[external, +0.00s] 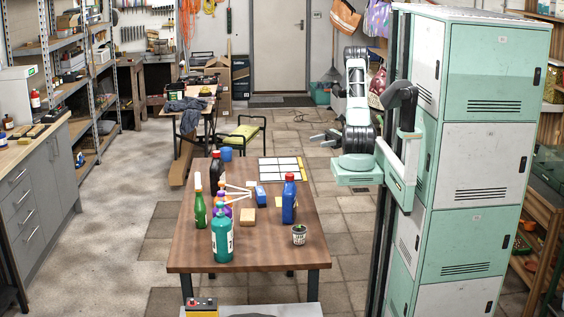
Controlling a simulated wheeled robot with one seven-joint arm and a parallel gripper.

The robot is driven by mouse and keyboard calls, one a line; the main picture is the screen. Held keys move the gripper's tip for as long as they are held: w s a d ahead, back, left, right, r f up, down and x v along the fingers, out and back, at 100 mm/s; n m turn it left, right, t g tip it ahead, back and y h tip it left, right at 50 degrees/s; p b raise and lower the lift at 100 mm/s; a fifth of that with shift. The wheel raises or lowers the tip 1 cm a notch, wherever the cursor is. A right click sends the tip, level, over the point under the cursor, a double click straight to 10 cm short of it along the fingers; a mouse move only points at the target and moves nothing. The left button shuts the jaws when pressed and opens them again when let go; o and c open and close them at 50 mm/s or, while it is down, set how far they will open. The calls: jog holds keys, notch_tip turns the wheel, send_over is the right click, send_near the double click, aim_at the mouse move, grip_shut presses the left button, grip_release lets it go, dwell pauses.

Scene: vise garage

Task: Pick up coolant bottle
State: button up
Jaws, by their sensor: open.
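Several bottles stand on the brown wooden table. No label is readable, so I cannot tell for sure which is the coolant bottle. There is a blue bottle with a red cap (289,203) at the right, a teal bottle (222,238) at the front left, a green bottle with a pale top (200,208) at the left edge, and a dark bottle (217,174) at the back. A purple bottle (220,207) is partly hidden behind the teal one. My gripper (322,138) is open and appears empty, up and right of the table in the picture, apart from every bottle.
Green-and-white lockers (487,150) fill the right. Open tiled floor lies between table and lockers.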

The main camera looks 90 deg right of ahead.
send_near(287, 175)
jog(key=p+x, duration=0.2)
jog(key=x, duration=0.1)
jog(key=p+x, duration=0.5)
jog(key=x, duration=0.2)
jog(key=shift+f+p, duration=0.3)
jog(key=shift+f, duration=0.1)
jog(key=shift+w+f+m, duration=0.15)
jog(key=shift+w+m, duration=0.15)
jog(key=shift+w, duration=0.1)
grip_shut()
dwell(1.0)
